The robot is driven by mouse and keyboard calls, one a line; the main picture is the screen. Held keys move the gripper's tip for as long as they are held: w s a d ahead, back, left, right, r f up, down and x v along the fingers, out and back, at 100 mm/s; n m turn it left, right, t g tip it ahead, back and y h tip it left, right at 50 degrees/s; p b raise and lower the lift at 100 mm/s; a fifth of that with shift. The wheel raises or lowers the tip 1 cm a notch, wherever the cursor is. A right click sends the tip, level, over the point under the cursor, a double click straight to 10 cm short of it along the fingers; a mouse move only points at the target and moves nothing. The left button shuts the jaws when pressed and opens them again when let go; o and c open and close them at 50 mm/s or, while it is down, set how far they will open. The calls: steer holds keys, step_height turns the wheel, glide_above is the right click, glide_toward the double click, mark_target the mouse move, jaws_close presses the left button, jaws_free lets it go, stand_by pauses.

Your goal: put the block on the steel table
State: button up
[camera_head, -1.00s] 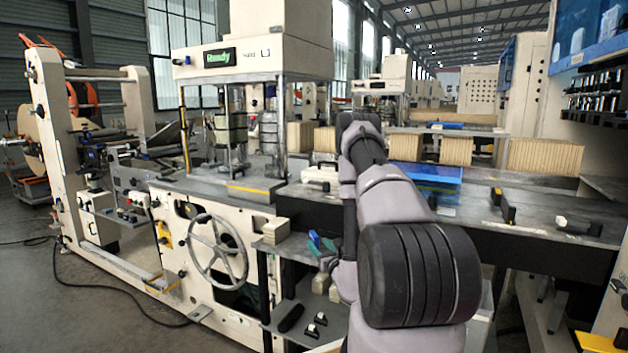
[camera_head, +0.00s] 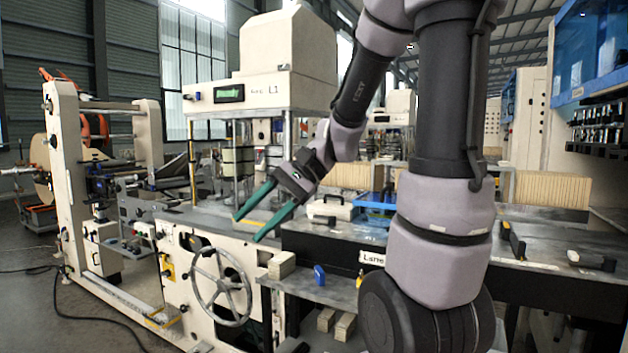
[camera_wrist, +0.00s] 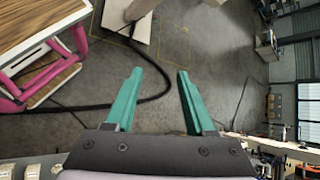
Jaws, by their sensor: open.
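A pale wooden-looking block (camera_head: 281,265) sits at the left corner of a small grey metal-topped table (camera_head: 337,292) in the head view. I cannot tell for certain that this table is the steel table. My gripper (camera_head: 248,228) has long green fingers spread apart with nothing between them. It is raised in front of the press bed, up and left of the block, pointing down-left. In the wrist view my gripper (camera_wrist: 159,72) is also open and empty, with floor beyond the fingers; the block is not recognisable there.
A blue object (camera_head: 319,275) stands on the small table, right of the block. Pale pieces (camera_head: 345,326) lie on a lower shelf. A handwheel (camera_head: 221,286) projects left of the table. A long dark worktop (camera_head: 480,240) runs behind, carrying a white case (camera_head: 332,208).

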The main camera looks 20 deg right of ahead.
steer(key=s+d+r+n+t+h, duration=0.3)
steer(key=d+r+t+h, duration=0.4)
steer(key=d, duration=0.3)
steer(key=shift+s+d+r+n+h, duration=0.2)
steer(key=shift+r+n+h, duration=0.1)
steer(key=shift+h, duration=0.2)
steer(key=shift+f, duration=0.1)
